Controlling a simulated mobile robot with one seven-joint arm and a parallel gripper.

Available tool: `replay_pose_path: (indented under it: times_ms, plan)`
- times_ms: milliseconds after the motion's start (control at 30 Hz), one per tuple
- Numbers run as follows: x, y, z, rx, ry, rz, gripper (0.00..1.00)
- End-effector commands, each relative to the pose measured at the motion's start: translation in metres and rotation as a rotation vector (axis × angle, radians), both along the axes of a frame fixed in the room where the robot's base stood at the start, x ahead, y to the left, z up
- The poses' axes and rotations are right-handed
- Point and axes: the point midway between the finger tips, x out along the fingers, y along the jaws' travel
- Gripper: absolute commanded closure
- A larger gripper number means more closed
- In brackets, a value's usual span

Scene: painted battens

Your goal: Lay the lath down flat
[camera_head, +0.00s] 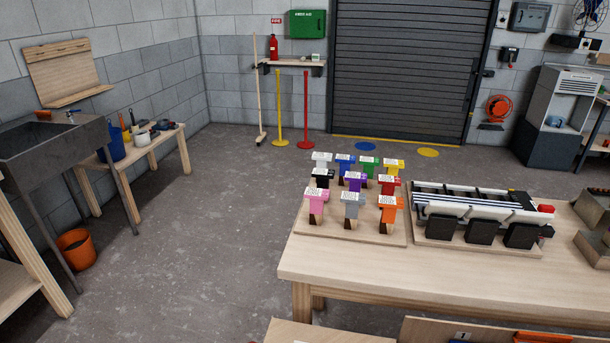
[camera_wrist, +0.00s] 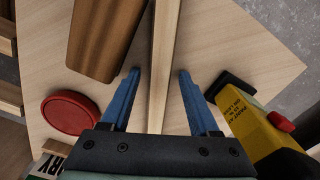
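A thin pale wooden strip, which looks like the lath (camera_wrist: 162,60), runs from the top edge of the wrist view down between the fingers. It seems to stand on its narrow edge on a pale wooden surface, though its ends are hidden. My gripper (camera_wrist: 160,74) is open, with one blue finger on each side of the strip. Gaps show between both fingers and the strip. The lath and my gripper cannot be made out in the head view.
Near the gripper are a brown wooden block (camera_wrist: 105,35), a red round lid (camera_wrist: 70,113) and a yellow-and-black tool (camera_wrist: 255,125). In the head view, a bench (camera_head: 350,268) holds several coloured T-shaped pieces (camera_head: 352,205) and a rack (camera_head: 480,215).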

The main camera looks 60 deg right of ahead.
Motion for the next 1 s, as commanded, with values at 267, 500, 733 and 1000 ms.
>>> replay_pose_path:
  times_ms: [267, 500, 733, 1000]
  plan:
    - [0.0, 0.0, -0.001, -0.001, -0.001, 0.0, 0.39]
    - [0.0, 0.002, 0.033, -0.002, -0.002, 0.002, 0.39]
    - [-0.001, 0.009, 0.084, -0.002, -0.004, 0.001, 0.39]
    - [-0.002, 0.009, 0.123, 0.0, -0.001, 0.0, 0.39]
